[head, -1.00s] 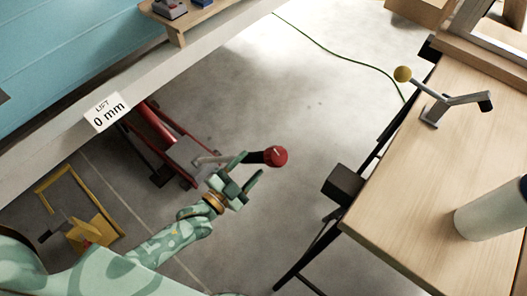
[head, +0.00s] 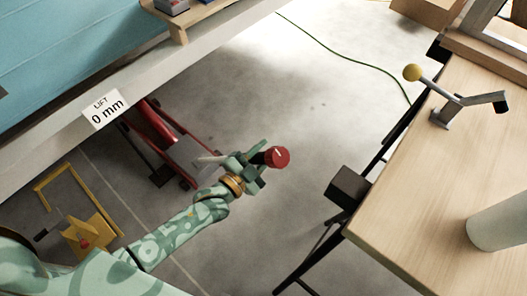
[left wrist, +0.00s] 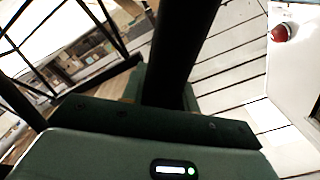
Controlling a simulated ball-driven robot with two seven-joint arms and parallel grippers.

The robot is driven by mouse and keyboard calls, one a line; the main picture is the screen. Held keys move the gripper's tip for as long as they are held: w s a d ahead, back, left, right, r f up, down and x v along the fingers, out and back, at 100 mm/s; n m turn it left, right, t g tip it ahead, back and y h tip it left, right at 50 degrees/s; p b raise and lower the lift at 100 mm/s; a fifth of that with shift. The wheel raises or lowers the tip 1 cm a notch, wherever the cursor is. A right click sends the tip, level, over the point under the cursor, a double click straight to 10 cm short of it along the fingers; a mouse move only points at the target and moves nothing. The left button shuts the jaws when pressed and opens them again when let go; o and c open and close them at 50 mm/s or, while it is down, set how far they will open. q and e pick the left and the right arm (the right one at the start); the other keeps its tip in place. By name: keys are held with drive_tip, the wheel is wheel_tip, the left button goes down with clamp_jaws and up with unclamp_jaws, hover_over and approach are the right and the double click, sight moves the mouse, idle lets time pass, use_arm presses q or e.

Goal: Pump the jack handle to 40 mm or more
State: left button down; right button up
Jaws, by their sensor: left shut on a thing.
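The red floor jack (head: 165,135) sits on the concrete floor beside the camper's lower edge. Its handle ends in a round red knob (head: 277,157). My left gripper (head: 255,162) is shut on the jack handle just behind the knob. A dark bar, seemingly the handle (left wrist: 178,60), runs up from the jaws in the left wrist view. A sign on the camper, the lift sign (head: 106,109), reads "LIFT 0 mm". My right gripper is in neither view.
A wooden workbench (head: 420,190) with dark legs stands at the right, bearing a yellow-knobbed lever (head: 413,73) and a pale cylinder (head: 497,228). A yellow metal stand (head: 92,232) is at lower left. A green cable (head: 345,57) crosses the floor.

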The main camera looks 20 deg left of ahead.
use_arm(q)
drive_tip(key=w+a+r+n, duration=0.2)
drive_tip(key=w+a+r, duration=0.1)
drive_tip(key=a, duration=0.6)
drive_tip(key=w+a+r+n+p, duration=0.1)
drive_tip(key=w+a+r+n, duration=0.1)
drive_tip(key=a+r, duration=0.4)
drive_tip(key=w+a+r+n, duration=0.2)
drive_tip(key=w+a+r, duration=0.2)
drive_tip(key=a, duration=0.8)
drive_tip(key=shift+w+r+p, duration=0.3)
drive_tip(key=shift+w, duration=0.1)
drive_tip(key=c, duration=1.4)
unclamp_jaws()
drive_tip(key=o, duration=0.3)
drive_tip(key=shift+w+a+f, duration=0.1)
drive_tip(key=shift+a, duration=0.1)
drive_tip(key=shift+o, duration=0.2)
drive_tip(key=shift+d+f, duration=0.1)
drive_tip(key=shift+f, duration=0.05)
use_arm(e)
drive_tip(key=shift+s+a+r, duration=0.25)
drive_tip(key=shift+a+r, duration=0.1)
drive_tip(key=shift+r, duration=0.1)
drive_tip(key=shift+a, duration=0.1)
